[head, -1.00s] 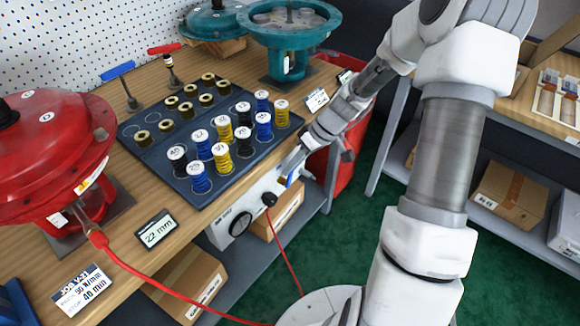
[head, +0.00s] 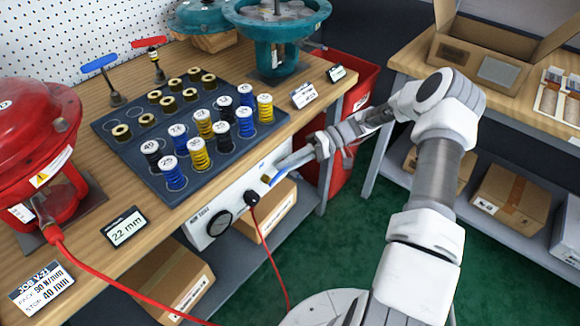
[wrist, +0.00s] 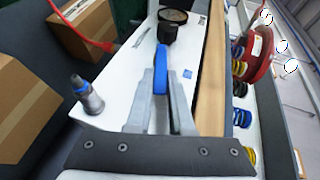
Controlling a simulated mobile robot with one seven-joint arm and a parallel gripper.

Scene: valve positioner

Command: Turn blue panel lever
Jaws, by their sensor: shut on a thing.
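The blue panel lever (wrist: 161,68) is between the fingers of my gripper (wrist: 160,88) in the wrist view, and the fingers are shut on it. In the head view my gripper (head: 279,172) reaches from the right to the white panel (head: 240,200) under the bench top. Only a strip of blue shows along the fingers there, so the lever's exact angle is hard to tell.
The bench top (head: 140,205) bears a dark tray (head: 110,130) of springs, a red actuator (head: 35,150) and a teal one (head: 277,35). The red hose (head: 276,262) hangs below the panel. A red bin (head: 350,110) stands behind my arm. Open green floor lies below.

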